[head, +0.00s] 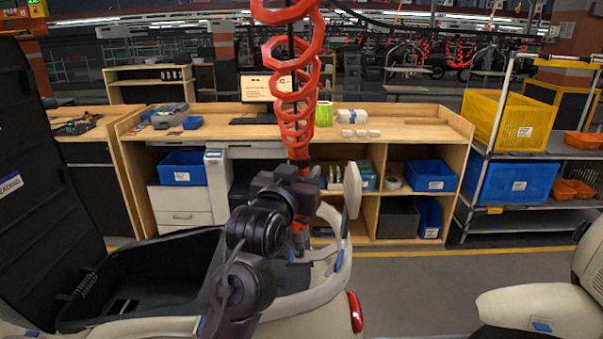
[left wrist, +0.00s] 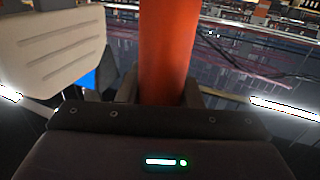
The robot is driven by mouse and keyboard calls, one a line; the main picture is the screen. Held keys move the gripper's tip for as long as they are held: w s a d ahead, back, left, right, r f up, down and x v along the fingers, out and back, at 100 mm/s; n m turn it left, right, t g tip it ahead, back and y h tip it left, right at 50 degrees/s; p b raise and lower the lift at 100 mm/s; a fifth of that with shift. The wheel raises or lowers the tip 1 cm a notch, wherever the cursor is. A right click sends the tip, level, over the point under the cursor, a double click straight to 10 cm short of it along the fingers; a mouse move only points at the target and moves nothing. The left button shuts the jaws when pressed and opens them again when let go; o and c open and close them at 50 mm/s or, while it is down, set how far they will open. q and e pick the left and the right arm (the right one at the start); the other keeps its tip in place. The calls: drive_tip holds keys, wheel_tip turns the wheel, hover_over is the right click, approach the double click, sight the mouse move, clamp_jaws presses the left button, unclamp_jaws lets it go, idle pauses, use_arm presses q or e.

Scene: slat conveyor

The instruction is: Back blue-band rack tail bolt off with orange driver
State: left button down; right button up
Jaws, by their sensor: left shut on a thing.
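My left gripper (head: 297,180) is shut around the orange driver (head: 300,238), which hangs upright from a red coiled hose (head: 296,95). In the left wrist view the orange driver (left wrist: 168,50) stands between the two dark fingers (left wrist: 160,90). The driver's lower end is over the cream rear rack (head: 330,222) of the scooter; I cannot tell whether it touches. A blue band (head: 340,260) shows on the rack's right side. The cream backrest pad (head: 352,190) stands just right of the driver, also in the left wrist view (left wrist: 65,55). The tail bolt cannot be made out. My right gripper is out of view.
The scooter's open black seat compartment (head: 150,275) is at left, with its raised seat (head: 40,170). Another cream scooter (head: 530,305) is at lower right. A wooden workbench (head: 400,125) and a cart with a yellow crate (head: 510,120) stand behind, across clear floor.

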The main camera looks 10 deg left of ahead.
use_arm(q)
drive_tip(key=shift+f, duration=0.2)
drive_tip(key=shift+s+f, duration=0.1)
idle(0.4)
drive_tip(key=shift+r+p, duration=0.55)
drive_tip(key=shift+p, duration=0.3)
drive_tip(key=shift+r, duration=0.35)
idle(0.4)
drive_tip(key=shift+w+f+p, duration=0.1)
drive_tip(key=shift+w+p, duration=0.1)
drive_tip(key=shift+p, duration=0.65)
idle(0.9)
